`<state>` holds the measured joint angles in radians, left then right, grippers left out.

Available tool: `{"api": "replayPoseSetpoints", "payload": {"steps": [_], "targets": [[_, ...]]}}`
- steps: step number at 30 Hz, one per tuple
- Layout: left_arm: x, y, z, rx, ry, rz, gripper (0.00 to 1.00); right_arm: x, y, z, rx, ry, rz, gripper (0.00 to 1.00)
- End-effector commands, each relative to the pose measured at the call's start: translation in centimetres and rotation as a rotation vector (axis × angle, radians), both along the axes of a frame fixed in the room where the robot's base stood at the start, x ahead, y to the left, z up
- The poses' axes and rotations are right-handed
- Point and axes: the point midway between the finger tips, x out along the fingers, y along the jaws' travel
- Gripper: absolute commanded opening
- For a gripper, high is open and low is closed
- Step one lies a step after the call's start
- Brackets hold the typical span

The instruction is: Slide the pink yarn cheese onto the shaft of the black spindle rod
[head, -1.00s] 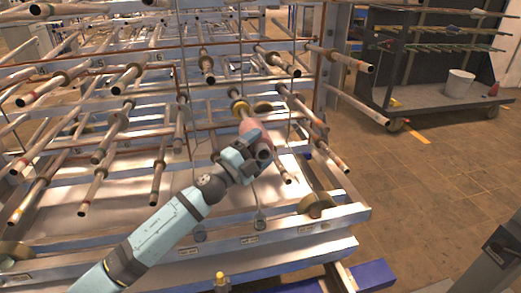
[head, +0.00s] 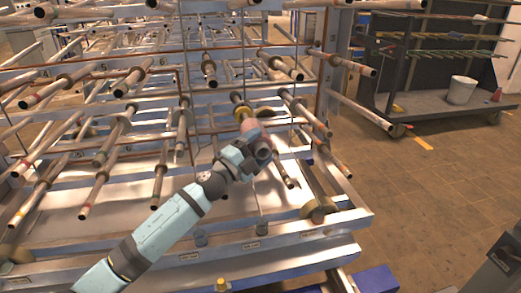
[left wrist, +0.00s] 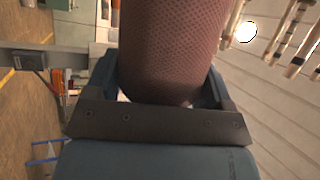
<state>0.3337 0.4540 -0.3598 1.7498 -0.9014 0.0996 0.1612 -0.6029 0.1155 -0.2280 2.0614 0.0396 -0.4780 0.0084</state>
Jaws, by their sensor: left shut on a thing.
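The pink yarn cheese (head: 257,133) is a tapered-looking pink tube near the middle of the head view. My left gripper (head: 244,153) is shut on it from the lower left. In the left wrist view the cheese (left wrist: 172,45) stands between the two fingers, its mesh-like surface filling the upper middle. Directly behind the cheese is a rod with a brass-coloured collar (head: 241,112), roughly in line with it. The cheese covers the front of this rod, so I cannot tell whether the rod is inside it. My right gripper is not in view.
Several other rods with collars stick out of the metal frame on both sides, one close at the right (head: 291,182). Thin vertical wires hang near the cheese. A dark cart with a white bucket (head: 461,87) stands at the right. The floor there is clear.

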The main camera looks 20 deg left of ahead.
Motion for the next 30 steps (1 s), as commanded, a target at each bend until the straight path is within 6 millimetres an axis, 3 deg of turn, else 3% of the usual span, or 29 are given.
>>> {"api": "replayPoseSetpoints", "payload": {"steps": [15, 30], "targets": [[1.6, 1.1, -0.2, 0.000, -0.001, 0.001, 0.31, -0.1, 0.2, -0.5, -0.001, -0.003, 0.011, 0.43], [1.9, 1.3, -0.2, 0.000, -0.001, 0.001, 0.31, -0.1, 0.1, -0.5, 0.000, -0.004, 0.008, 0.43]]}}
